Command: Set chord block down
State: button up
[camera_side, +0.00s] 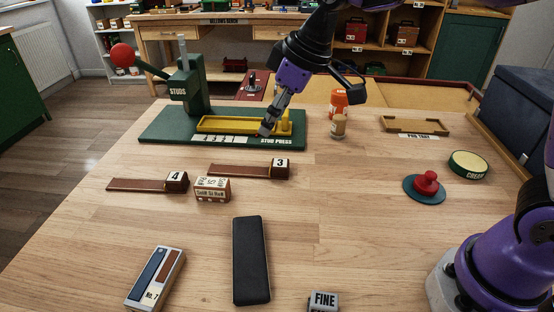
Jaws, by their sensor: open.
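No block is clearly labelled as the chord block. A small brown block (212,188) with pale lettered faces sits on the table between two brown strips and may be it; its text is too small to read. My gripper (267,130) points down at the front of the yellow tray (215,124) on the green stud press (155,137). It is open, and I see nothing held in it. It is apart from the brown block, which is nearer the camera. Whether the fingertips touch the press cannot be told.
Brown strips marked 4 (140,186) and 3 (240,170) flank the block. A black bar (250,260), a No. 7 box (155,278) and a FINE block (323,301) lie in front. A red button (427,183) and a round tin (468,164) stand right. The centre-right table is clear.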

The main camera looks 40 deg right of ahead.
jog(key=s+d+m+h, duration=0.1)
jog(key=s+d+m, duration=0.2)
jog(key=s, duration=0.5)
jog(key=s+d+m+t+h, duration=0.1)
jog(key=s+d+m, duration=0.2)
jog(key=s+d, duration=0.3)
jog(key=s, duration=0.2)
jog(key=shift+s+d+f, duration=0.2)
jog(key=shift+s+f, duration=0.05)
jog(key=shift+s, duration=0.1)
